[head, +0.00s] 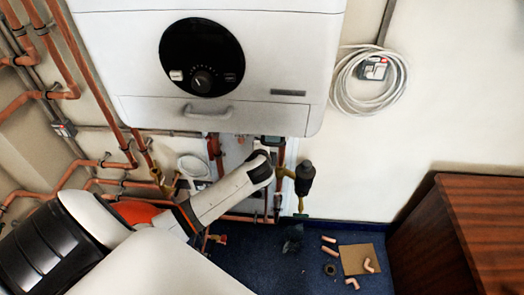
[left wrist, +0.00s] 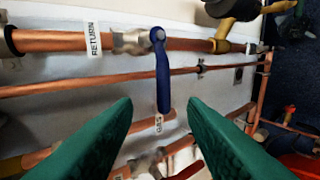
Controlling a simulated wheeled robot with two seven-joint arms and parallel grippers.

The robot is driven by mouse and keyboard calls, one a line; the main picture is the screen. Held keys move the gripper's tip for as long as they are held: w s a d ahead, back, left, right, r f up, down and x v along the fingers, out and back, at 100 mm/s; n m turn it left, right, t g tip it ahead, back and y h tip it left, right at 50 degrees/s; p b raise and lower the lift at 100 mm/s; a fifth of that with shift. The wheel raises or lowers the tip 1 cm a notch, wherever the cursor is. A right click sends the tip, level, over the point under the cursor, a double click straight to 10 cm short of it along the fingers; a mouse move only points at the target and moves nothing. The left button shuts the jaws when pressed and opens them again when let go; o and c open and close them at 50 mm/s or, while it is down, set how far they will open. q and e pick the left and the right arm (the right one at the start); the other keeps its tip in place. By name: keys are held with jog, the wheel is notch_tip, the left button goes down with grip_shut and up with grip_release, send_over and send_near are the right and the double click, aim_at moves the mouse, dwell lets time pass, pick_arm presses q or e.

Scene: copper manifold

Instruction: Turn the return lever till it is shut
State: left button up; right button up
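The return lever (left wrist: 162,78) is blue and shows in the left wrist view, with its pivot on a silver valve (left wrist: 132,41) on the upper copper pipe. A white RETURN label (left wrist: 93,39) is on that pipe, left of the valve. The lever points down in that view, across the pipe. My left gripper (left wrist: 160,105) is open, its green fingers on either side of the lever's lower end in the picture. I see no contact; the depth gap is unclear. In the head view my left arm hides the lever and gripper. My right gripper is not in view.
A white boiler (head: 270,55) hangs above my left arm. A black canister (head: 305,173) hangs right of the arm. Loose fittings and cardboard (head: 352,262) lie near a wooden cabinet (head: 465,235).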

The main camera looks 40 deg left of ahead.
pick_arm(q)
jog(key=shift+s+d+r, duration=0.1)
jog(key=shift+s, duration=0.05)
dwell(0.4)
jog(key=s+d+f+n+g+h, duration=0.1)
jog(key=s+d+f+g, duration=0.1)
jog(key=s+f, duration=0.5)
jog(key=s+d+f+n+g+h, duration=0.1)
jog(key=s+f, duration=0.2)
jog(key=f, duration=0.8)
jog(key=s+d+f+n+g+h, duration=0.15)
jog(key=s+f, duration=0.35)
jog(key=f, duration=0.5)
jog(key=s+d+f+n+g+h, duration=0.1)
jog(key=s+f, duration=0.4)
jog(key=s, duration=0.5)
jog(key=s+d+f+n+g+h+b, duration=0.1)
jog(key=s+d+f, duration=0.4)
jog(key=s, duration=0.6)
jog(key=s+d+f+n+g+h, duration=0.1)
jog(key=s+d+f+n+g, duration=0.1)
jog(key=s+f, duration=0.4)
jog(key=s+d+n, duration=0.1)
jog(key=s+n, duration=0.1)
jog(key=s, duration=0.3)
jog(key=shift+d+b, duration=0.35)
jog(key=shift+d, duration=0.05)
